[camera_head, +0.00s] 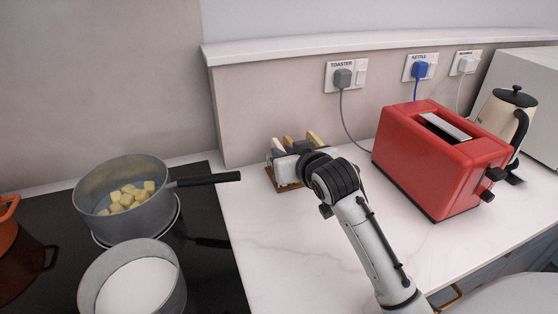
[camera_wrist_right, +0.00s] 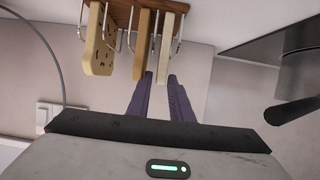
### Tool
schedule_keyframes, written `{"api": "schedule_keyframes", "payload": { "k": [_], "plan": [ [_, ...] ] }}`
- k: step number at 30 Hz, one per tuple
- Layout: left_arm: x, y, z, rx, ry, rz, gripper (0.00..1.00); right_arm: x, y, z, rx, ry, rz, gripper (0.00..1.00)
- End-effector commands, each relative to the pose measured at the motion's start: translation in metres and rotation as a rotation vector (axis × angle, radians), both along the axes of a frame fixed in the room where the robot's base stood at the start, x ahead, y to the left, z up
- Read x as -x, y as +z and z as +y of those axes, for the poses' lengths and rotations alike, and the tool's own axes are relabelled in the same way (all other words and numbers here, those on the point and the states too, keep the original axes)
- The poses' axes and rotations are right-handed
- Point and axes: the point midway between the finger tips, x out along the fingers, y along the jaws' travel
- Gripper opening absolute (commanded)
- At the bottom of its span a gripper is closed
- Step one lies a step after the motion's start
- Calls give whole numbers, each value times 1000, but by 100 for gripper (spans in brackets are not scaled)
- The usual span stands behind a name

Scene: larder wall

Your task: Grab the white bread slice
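The pale, white-looking bread slice (camera_wrist_right: 166,45) stands in a wire rack with a wooden base (camera_wrist_right: 150,5) in the right wrist view, where the picture is upside down. A brown slice (camera_wrist_right: 142,42) and a seeded tan slice (camera_wrist_right: 98,42) stand beside it. My right gripper (camera_wrist_right: 160,80) is open, its two dark purple fingers on either side of the pale slice's edge. I cannot tell whether they touch it. In the head view my right gripper (camera_head: 292,163) is over the rack (camera_head: 286,188) and hides most of the slices. My left gripper is not in view.
A red toaster (camera_head: 434,158) stands right of the rack, with a kettle (camera_head: 497,125) behind it. The counter in front is clear.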

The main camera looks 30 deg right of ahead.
Motion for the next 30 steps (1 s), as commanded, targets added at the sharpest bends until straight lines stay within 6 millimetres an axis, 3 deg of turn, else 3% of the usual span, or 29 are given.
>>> {"api": "schedule_keyframes", "payload": {
  "k": [8, 13, 24, 30],
  "plan": [
    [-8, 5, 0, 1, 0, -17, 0, -5, -2, -1, 0, 0, 0, 20],
    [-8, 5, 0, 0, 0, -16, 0, -5, -2, -1, 0, 0, 0, 0],
    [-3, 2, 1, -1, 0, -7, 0, -5, -1, -1, 0, 0, -1, 0],
    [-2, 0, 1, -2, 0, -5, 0, -5, 14, -1, 1, 1, -6, 0]
  ]
}}
